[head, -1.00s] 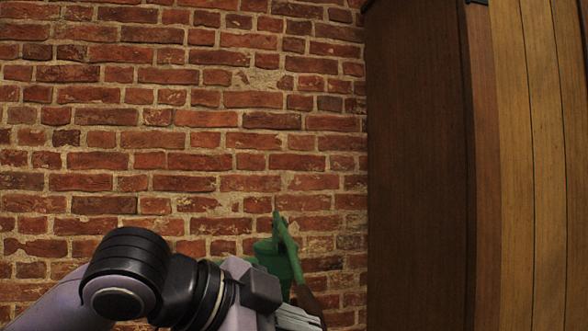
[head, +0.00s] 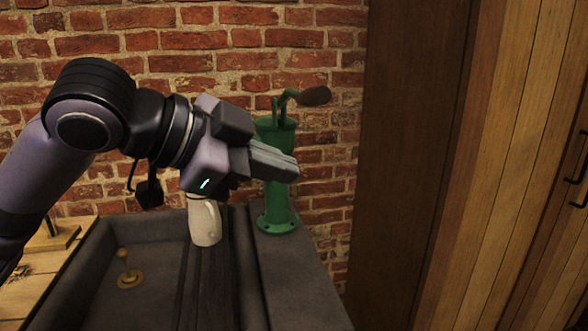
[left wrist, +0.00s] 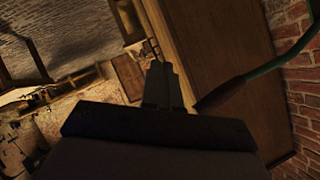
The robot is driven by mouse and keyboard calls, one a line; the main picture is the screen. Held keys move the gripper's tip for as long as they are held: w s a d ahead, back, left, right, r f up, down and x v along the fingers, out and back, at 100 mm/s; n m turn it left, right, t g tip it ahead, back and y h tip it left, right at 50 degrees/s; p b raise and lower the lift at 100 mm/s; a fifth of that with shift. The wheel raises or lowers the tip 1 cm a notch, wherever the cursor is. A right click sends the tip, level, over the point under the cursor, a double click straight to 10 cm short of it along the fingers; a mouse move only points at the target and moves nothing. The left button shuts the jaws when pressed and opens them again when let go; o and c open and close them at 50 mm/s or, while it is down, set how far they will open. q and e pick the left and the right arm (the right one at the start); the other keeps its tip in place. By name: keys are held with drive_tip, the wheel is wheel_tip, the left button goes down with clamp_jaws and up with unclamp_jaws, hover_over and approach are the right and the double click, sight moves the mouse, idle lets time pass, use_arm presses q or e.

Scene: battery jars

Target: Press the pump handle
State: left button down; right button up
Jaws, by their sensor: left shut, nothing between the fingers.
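The green pump (head: 277,190) stands on the dark counter beside the sink in the head view. Its curved handle with a dark grip (head: 315,96) sticks out to the right at the pump's top. My left gripper (head: 297,173) is shut and empty. It overlaps the pump body in the picture, with its tips below the handle grip. In the left wrist view the shut fingers (left wrist: 162,86) lie left of the dark handle grip (left wrist: 220,95), with a visible gap at the tips. Part of the pump body is hidden behind the gripper. My right gripper is not in view.
A white jug (head: 205,223) stands in the dark sink (head: 155,257) under my left gripper. A brass knob-like fitting (head: 127,272) is left of it. A brick wall (head: 200,60) is behind and a tall wooden cabinet (head: 415,180) closes the right side.

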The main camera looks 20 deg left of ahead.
use_arm(q)
drive_tip(key=v, duration=0.6)
drive_tip(key=shift+a+r, duration=0.15)
drive_tip(key=shift+a, duration=0.05)
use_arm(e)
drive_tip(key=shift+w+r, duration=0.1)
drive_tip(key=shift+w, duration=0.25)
use_arm(q)
drive_tip(key=shift+w, duration=0.1)
